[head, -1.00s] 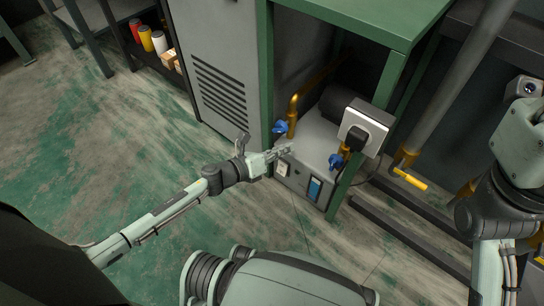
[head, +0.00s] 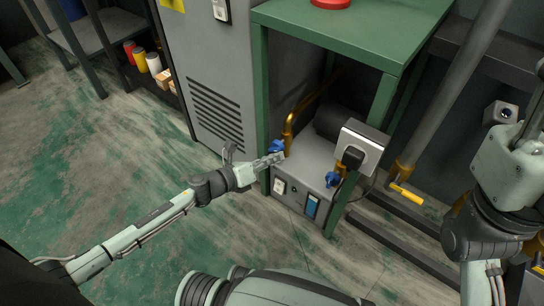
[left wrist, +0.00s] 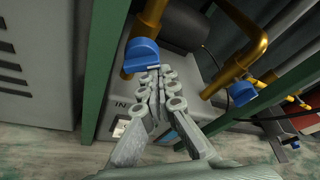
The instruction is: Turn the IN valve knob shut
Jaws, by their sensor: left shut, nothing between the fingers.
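The IN valve knob (head: 276,146) is blue and sits on a brass pipe at the left of the grey machine (head: 312,165). In the left wrist view the IN knob (left wrist: 142,55) is just beyond my fingertips, with the label "IN" on the machine below it. My left gripper (head: 279,158) is shut and empty. Its fingertips also show in the left wrist view (left wrist: 154,72), at the knob's lower right edge; I cannot tell whether they touch it. My right arm shows at the right, but its gripper is out of view.
A second blue knob (head: 332,179) sits to the right on the machine, beside a white box with a black plug (head: 362,147). The green bench (head: 350,30) stands over the machine, its legs close to both knobs. A yellow-handled valve (head: 406,194) is farther right. The floor at left is clear.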

